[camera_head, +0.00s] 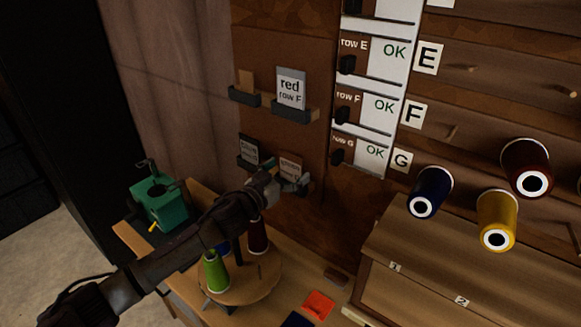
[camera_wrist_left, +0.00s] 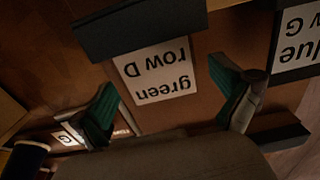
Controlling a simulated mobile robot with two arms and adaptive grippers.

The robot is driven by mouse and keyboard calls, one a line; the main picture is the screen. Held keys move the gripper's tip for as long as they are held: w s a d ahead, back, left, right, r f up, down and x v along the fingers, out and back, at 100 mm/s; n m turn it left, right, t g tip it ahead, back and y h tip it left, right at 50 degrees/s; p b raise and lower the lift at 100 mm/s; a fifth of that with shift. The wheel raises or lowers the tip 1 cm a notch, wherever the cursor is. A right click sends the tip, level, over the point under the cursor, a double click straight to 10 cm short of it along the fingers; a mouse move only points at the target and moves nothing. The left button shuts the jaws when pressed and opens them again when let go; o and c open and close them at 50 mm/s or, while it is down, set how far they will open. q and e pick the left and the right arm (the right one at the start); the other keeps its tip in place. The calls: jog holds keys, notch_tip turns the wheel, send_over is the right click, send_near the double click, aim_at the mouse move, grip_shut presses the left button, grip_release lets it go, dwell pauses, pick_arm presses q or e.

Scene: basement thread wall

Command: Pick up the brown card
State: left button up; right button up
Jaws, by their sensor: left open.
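A plain brown card (camera_head: 246,82) stands in the upper left wall holder in the head view; I can read no word on it. My left gripper (camera_head: 284,184) is in front of the lower right holder, below and to the right of that card. Its fingers (camera_wrist_left: 168,95) are open and apart in the left wrist view, with nothing between them gripped. My right gripper is not in view.
A "red row F" card (camera_head: 290,88) stands right of the brown card. A darker card (camera_head: 248,150), reading "blue row G" in the wrist view (camera_wrist_left: 298,45), is below. A round stand (camera_head: 262,287) with spools is under my arm. A green device (camera_head: 160,198) stands left.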

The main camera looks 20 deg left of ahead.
pick_arm(q)
jog(key=shift+w+d, duration=0.25)
jog(key=shift+w, duration=0.3)
jog(key=shift+s, duration=0.1)
jog(key=shift+a, duration=0.1)
jog(key=shift+c, duration=1.2)
jog(key=c, duration=0.6)
jog(key=shift+r, duration=0.1)
jog(key=shift+s+r, duration=0.15)
notch_tip(320, 180, up, 7)
jog(key=shift+s+a+f+b, duration=0.1)
jog(key=shift+f+b, duration=0.05)
jog(key=shift+b, duration=0.65)
jog(key=shift+b+v, duration=4.1)
jog(key=shift+v, duration=5.65)
